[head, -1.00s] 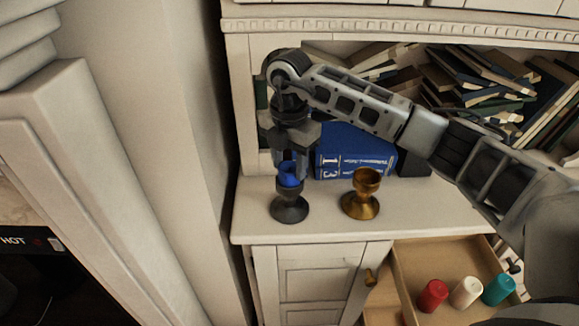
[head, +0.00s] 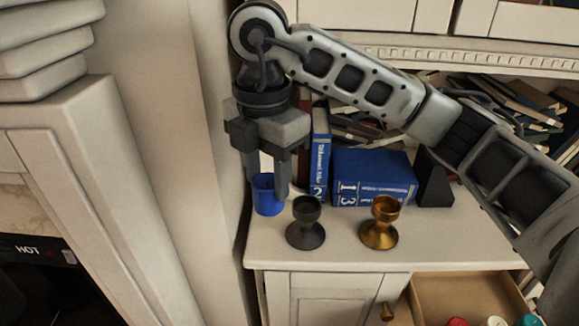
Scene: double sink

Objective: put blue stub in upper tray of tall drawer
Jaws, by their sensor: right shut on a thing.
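The blue stub (head: 266,196) is a short blue cylinder. My right gripper (head: 267,190) points down and is shut on it, with a finger on either side. The stub is up and to the left of a dark goblet-shaped holder (head: 306,222), which stands empty on the cabinet top. The open drawer (head: 455,297) at the lower right has a light brown inside and is cut off by the frame's bottom edge. Tops of a red stub (head: 457,322), a white stub (head: 496,321) and a teal stub (head: 528,320) show in it. My left gripper is not in view.
A brass goblet-shaped holder (head: 380,222) stands right of the dark one. Blue books (head: 372,177) and a dark bookend (head: 434,180) stand behind, below a shelf of jumbled books. The cabinet top (head: 460,240) is clear at the front right. A wall stands close on the left.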

